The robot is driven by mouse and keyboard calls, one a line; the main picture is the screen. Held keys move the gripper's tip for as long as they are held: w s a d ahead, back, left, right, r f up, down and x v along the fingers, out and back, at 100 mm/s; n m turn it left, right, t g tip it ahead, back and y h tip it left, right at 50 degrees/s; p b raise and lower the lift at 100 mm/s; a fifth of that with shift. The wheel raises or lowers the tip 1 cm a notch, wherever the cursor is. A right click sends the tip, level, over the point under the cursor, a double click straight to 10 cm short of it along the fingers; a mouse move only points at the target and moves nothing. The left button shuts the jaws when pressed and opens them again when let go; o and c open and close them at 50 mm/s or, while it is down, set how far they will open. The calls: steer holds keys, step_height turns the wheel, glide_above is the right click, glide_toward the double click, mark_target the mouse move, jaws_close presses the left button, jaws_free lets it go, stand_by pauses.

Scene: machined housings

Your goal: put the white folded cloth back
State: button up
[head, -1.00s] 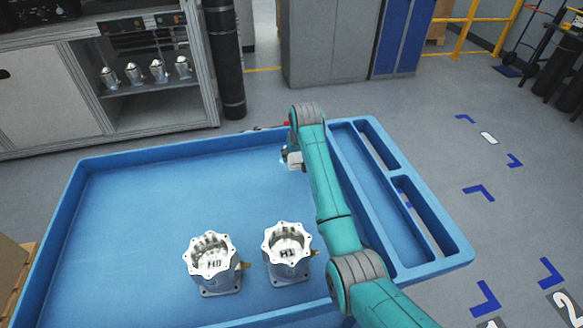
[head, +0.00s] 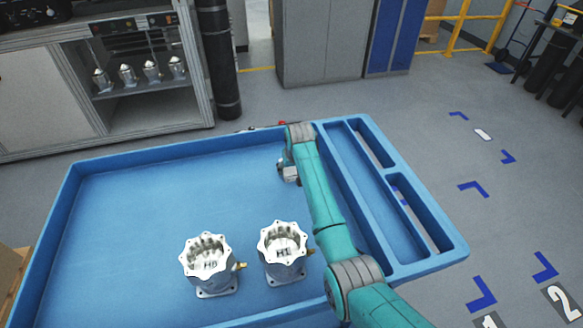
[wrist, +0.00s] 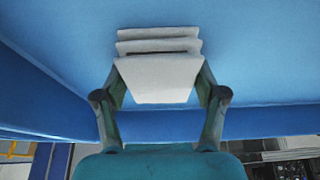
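The white folded cloth (wrist: 158,78) sits between the two fingers of my gripper (wrist: 160,82) in the wrist view, with its folded layers stacked toward the top of the picture. The fingers touch its two sides, so my gripper is shut on it. In the head view my gripper (head: 284,168) hangs over the far right part of the blue tray's main compartment, beside the divider. A small pale patch of the cloth (head: 291,174) shows there, mostly hidden by my arm. I cannot tell whether the cloth touches the tray floor.
Two machined housings, H0 (head: 208,264) and H1 (head: 283,252), stand at the near side of the blue tray (head: 120,215). The tray's left and middle floor is clear. Narrow compartments (head: 372,190) at its right look empty. A cabinet (head: 130,116) with small metal parts stands behind.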

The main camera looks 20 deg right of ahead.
steer(key=shift+o, duration=0.9)
steer(key=shift+r, duration=0.1)
steer(key=v, duration=1.2)
